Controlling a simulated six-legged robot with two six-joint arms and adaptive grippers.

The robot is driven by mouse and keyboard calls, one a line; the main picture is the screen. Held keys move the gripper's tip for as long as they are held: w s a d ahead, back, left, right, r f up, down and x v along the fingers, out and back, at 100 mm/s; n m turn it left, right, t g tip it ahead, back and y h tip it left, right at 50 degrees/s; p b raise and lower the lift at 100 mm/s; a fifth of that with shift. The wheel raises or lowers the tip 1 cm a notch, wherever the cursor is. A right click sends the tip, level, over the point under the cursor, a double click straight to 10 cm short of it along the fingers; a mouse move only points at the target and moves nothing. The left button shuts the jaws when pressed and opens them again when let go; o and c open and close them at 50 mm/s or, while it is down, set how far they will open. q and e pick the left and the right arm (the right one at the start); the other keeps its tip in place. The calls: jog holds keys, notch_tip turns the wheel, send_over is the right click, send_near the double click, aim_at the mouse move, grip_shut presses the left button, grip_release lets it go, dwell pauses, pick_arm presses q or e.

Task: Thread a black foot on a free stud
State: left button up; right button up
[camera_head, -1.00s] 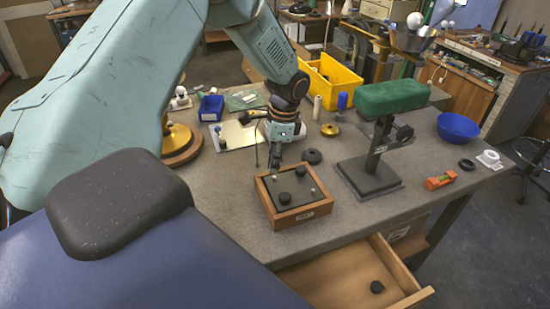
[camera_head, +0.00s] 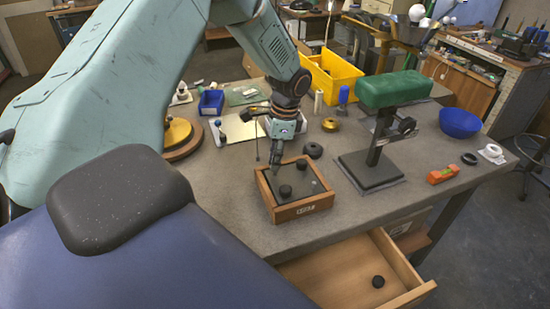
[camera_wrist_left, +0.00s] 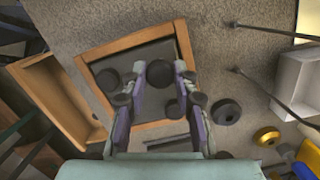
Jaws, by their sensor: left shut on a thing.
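A wooden box (camera_head: 313,207) with a dark plate (camera_head: 264,183) inside stands on the bench. One black foot (camera_head: 285,190) sits on the plate's near part and another (camera_head: 301,164) towards its back. My left gripper (camera_head: 275,168) points down over the plate's left part. In the left wrist view its fingers (camera_wrist_left: 160,72) are shut on a round black foot (camera_wrist_left: 159,74). Another black foot (camera_wrist_left: 107,79) shows beside the left finger. Whether the held foot touches a stud cannot be told. A further black foot (camera_head: 378,281) lies in the open drawer. My right gripper is not in view.
The drawer (camera_head: 345,270) stands open below the bench edge. A black ring (camera_head: 313,150) lies behind the box. A green-topped stand (camera_head: 371,173) rises to its right. A yellow bin (camera_head: 333,76) and blue bowl (camera_head: 460,123) stand farther off.

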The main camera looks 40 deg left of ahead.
pick_arm(q)
jog(key=shift+f, duration=0.1)
jog(key=shift+w+a+f, duration=0.1)
jog(key=shift+w+f, duration=0.05)
jog(key=shift+f, duration=0.15)
jog(key=shift+f, duration=0.15)
jog(key=shift+f, duration=0.3)
dwell(0.5)
dwell(0.3)
jog(key=shift+f, duration=0.4)
dwell(1.4)
